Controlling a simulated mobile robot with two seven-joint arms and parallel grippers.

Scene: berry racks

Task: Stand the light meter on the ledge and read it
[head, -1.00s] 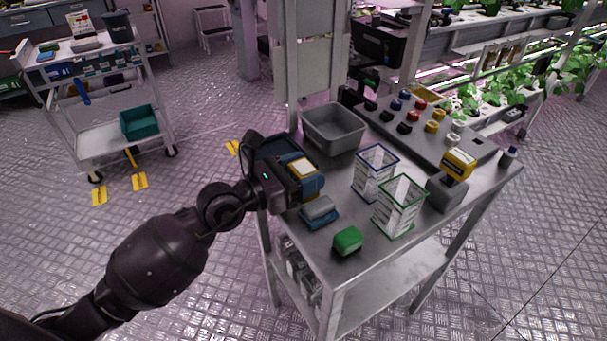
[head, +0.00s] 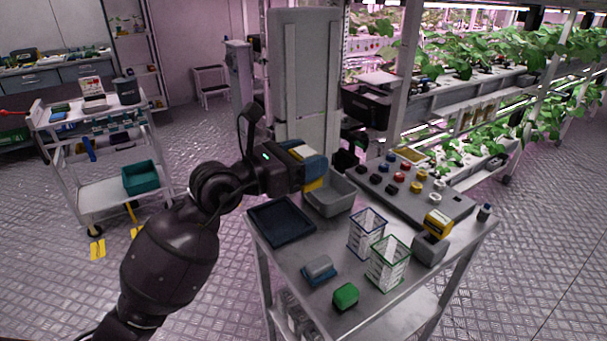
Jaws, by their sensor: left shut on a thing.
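My left gripper (head: 298,168) is shut on a yellow and blue device with a pale face, which I take to be the light meter (head: 315,170). A dark blue tray (head: 282,238) lies empty on the cart, below the gripper. The plant rack (head: 480,95) has long horizontal edges at the back right; I cannot tell which is the ledge. My right gripper is not in view.
The cart top (head: 305,252) also holds a grey bin (head: 345,197), two wire baskets (head: 365,235), a green block (head: 345,296), a grey-blue item (head: 319,270), a yellow-topped device (head: 437,222) and a panel of coloured knobs (head: 455,205). A white trolley (head: 85,195) stands left.

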